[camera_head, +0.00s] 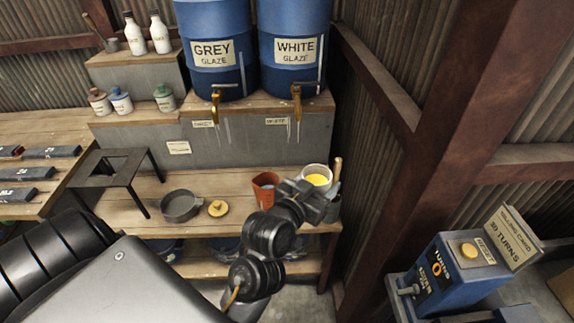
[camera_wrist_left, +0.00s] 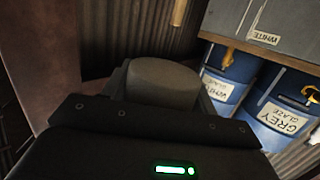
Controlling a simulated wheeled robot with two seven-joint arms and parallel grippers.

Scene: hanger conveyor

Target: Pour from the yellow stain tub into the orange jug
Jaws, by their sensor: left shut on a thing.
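The yellow stain tub (camera_head: 317,176) is a pale round tub with yellow inside, near the right end of the wooden bench. It looks about upright. My left gripper (camera_head: 312,197) is at its near side, shut on it; the fingers hide its lower part. I cannot tell whether it touches the bench. In the left wrist view a dark grey rounded shape (camera_wrist_left: 165,80) sits in front of my gripper, probably the tub in shadow. The orange jug (camera_head: 265,188) stands upright on the bench just left of the tub, partly hidden by my wrist. My right gripper is not in view.
A yellow lid (camera_head: 217,208), a dark pan (camera_head: 180,206) and a black stand (camera_head: 112,165) are left of the jug. A wooden handle (camera_head: 337,169) rises right of the tub. Glaze barrels (camera_head: 213,50) with taps stand behind. A blue counter box (camera_head: 455,275) is at lower right.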

